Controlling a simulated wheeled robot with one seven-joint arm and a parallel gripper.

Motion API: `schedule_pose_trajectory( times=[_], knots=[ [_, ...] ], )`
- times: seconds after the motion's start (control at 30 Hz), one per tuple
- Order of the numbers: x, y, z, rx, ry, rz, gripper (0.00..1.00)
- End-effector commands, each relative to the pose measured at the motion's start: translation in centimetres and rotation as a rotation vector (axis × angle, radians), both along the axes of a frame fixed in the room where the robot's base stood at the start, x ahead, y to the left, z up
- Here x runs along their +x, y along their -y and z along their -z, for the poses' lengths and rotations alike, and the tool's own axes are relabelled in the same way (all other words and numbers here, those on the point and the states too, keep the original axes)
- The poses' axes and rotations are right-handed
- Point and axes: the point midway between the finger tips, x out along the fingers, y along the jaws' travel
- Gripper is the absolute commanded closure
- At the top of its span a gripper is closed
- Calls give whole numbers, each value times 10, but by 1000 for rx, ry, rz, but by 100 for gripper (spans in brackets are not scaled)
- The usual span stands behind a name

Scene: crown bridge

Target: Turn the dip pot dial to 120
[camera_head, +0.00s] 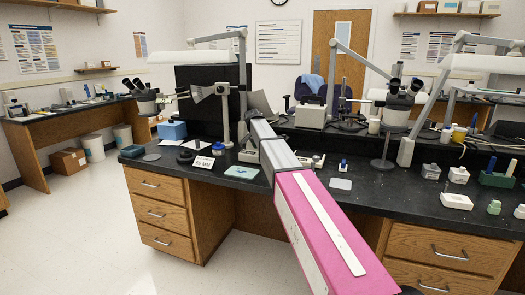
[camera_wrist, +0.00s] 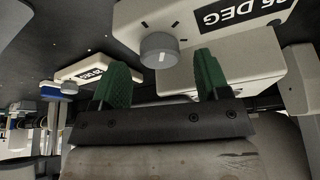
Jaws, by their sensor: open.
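A round grey dial (camera_wrist: 160,50) with a pale mark sits on a cream housing (camera_wrist: 203,22) in the wrist view. I take this for the dip pot dial. My gripper (camera_wrist: 163,72) has two green fingers, spread apart with nothing between them. The dial shows between and beyond the fingertips; I cannot tell how near it is. In the head view my arm reaches over the counter and hides the dial.
Another cream unit (camera_wrist: 98,75) with an "MM" label and a grey knob (camera_wrist: 69,87) is at the left in the wrist view. On the black counter (camera_head: 335,200), a sign reading "95 MM" (camera_head: 204,163) stands left of my arm. Microscopes and lamp arms rise behind.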

Motion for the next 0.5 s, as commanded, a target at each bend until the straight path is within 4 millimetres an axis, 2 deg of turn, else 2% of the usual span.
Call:
schedule_pose_trajectory(
  times=[0.1, 0.3, 0.5],
  knots=[
    [-7, -6, -23, 0, 3, -1, 31],
    [-17, -16, -56, 1, 2, -1, 31],
    [-23, -21, -75, 0, 1, 0, 31]
  ],
)
